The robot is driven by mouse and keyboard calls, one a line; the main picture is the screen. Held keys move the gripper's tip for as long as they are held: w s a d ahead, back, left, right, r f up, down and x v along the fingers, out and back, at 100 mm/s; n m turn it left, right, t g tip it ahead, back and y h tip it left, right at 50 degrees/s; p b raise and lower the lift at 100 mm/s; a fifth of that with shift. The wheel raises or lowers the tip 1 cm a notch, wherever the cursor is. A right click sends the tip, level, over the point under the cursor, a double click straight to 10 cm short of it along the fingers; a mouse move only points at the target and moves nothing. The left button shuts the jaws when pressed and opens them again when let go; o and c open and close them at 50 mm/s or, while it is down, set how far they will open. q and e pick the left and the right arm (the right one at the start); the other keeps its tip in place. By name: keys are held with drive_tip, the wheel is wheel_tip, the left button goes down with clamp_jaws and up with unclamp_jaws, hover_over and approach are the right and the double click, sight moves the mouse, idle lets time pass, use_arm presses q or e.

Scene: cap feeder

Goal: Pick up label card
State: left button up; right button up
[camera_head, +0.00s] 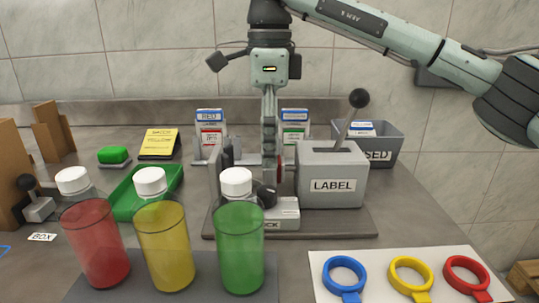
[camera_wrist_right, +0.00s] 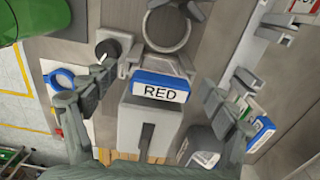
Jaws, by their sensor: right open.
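A label card (camera_wrist_right: 160,92) reading RED, blue with a white face, sits in the middle of the right wrist view, between my fingers and at the end of the grey LABEL machine (camera_head: 332,180). I see no gap or contact clearly enough to tell whether a finger touches it. My right gripper (camera_wrist_right: 152,110) is open, its fingers spread on either side of the card. In the head view the right gripper (camera_head: 269,165) points down at the left end of the machine and hides the card. My left gripper is out of view.
Red (camera_head: 95,240), yellow (camera_head: 165,243) and green (camera_head: 238,245) bottles stand in front. Card holders (camera_head: 209,135) stand behind, with a grey bin (camera_head: 390,140) at the right. A lever with a black knob (camera_head: 359,98) rises from the machine. Coloured rings (camera_head: 345,275) lie at front right.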

drive_tip(key=c, duration=1.1)
